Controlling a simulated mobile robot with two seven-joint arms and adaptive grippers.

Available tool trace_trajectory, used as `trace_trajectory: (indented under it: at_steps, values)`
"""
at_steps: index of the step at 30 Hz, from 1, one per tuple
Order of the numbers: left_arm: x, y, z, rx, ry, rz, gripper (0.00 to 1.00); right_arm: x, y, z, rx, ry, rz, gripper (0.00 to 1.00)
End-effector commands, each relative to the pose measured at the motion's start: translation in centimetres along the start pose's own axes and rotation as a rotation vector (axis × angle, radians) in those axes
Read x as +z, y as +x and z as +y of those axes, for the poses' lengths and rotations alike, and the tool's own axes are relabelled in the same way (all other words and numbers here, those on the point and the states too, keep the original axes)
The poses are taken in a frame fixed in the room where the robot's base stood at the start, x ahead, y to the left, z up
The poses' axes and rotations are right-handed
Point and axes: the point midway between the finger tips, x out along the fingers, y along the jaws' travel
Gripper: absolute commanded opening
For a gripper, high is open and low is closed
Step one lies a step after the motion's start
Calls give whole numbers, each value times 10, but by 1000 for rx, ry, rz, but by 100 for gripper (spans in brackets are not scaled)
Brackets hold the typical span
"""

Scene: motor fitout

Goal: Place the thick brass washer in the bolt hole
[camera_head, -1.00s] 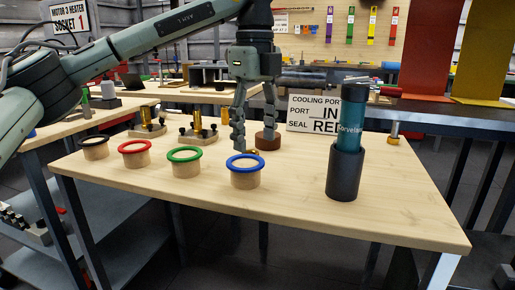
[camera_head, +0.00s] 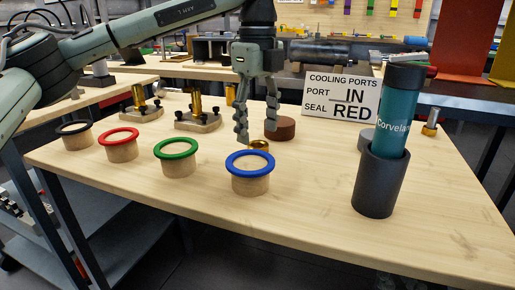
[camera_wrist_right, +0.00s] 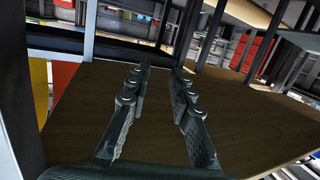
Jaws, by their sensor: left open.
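A small brass ring-like piece (camera_head: 259,146), which looks like the thick brass washer, lies on the wooden table behind the blue-rimmed cup. My left gripper (camera_head: 257,136) points down over it with its fingers apart. The fingertips are close around the piece; contact cannot be told. In the right wrist view my right gripper (camera_wrist_right: 159,70) has its two fingers apart with nothing between them, in front of a brown board surface. Two wooden fixtures with brass posts, the left one (camera_head: 138,97) and the right one (camera_head: 196,104), stand behind the cups. I cannot make out a bolt hole.
Cups with black (camera_head: 75,129), red (camera_head: 119,137), green (camera_head: 177,148) and blue (camera_head: 250,164) rims stand in a row. A brown round block (camera_head: 280,128) is behind my left gripper. A teal bottle (camera_head: 396,118) stands in a dark holder (camera_head: 378,185). The front right table is clear.

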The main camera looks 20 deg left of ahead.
Motion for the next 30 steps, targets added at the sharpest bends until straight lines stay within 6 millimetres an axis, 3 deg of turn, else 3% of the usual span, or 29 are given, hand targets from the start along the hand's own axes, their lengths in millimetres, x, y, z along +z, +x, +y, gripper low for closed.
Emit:
trace_trajectory:
  at_steps: [6, 14, 27, 30]
  values:
    - [0, 27, 0, 1, 1, 1, 59, -12, 0, -6, -12, 8, 61, 22]
    - [0, 28, 0, 0, 1, 1, 59, -14, 0, -6, -13, 9, 68, 22]
    - [0, 28, 0, 0, 1, 0, 4, -14, 0, -6, -13, 9, 68, 22]
    - [0, 28, 0, -1, 1, 0, 0, -14, 0, -6, -13, 9, 68, 22]
